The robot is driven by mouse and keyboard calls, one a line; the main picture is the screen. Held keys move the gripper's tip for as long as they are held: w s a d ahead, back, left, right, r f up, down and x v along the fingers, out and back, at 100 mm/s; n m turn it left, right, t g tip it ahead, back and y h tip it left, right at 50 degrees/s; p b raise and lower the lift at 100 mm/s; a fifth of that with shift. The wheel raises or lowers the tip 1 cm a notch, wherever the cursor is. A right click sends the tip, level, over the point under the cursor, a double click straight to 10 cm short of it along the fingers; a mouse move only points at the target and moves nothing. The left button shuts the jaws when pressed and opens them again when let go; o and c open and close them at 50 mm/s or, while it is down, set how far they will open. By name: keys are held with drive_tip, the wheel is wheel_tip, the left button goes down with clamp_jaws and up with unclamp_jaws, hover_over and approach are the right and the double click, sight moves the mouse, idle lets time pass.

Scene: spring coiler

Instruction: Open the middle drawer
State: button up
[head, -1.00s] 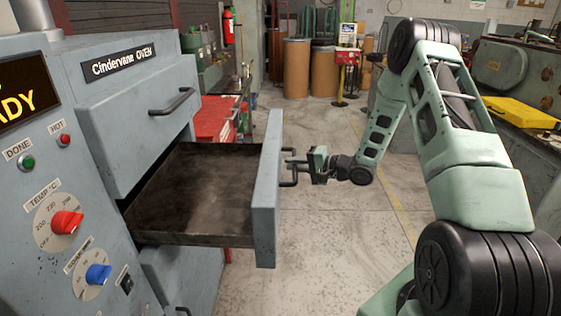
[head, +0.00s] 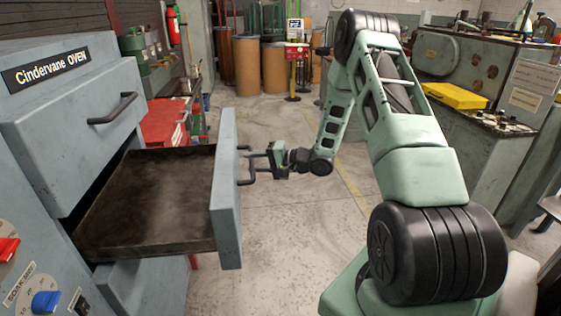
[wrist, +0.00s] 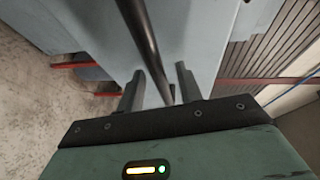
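The middle drawer (head: 227,190) of the grey Cindervane oven (head: 60,130) is pulled well out, showing a dark, stained, empty interior (head: 150,195). Its dark bar handle (head: 245,166) is on the drawer front and also shows in the wrist view (wrist: 141,35). My gripper (head: 262,162) is at this handle. In the wrist view its two fingers (wrist: 158,92) stand apart with the bar between them, nearer the right finger. A gap shows on the left side of the bar. Contact with the handle is not clear.
A closed upper drawer with its own handle (head: 112,108) is above, and a lower front (head: 145,285) is below. A red cabinet (head: 165,122) stands behind the oven. A bench with a yellow case (head: 455,96) is at right. The floor between is clear.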

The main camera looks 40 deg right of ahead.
drive_tip(key=b+v, duration=0.2)
drive_tip(key=v, duration=1.4)
drive_tip(key=shift+s, duration=0.1)
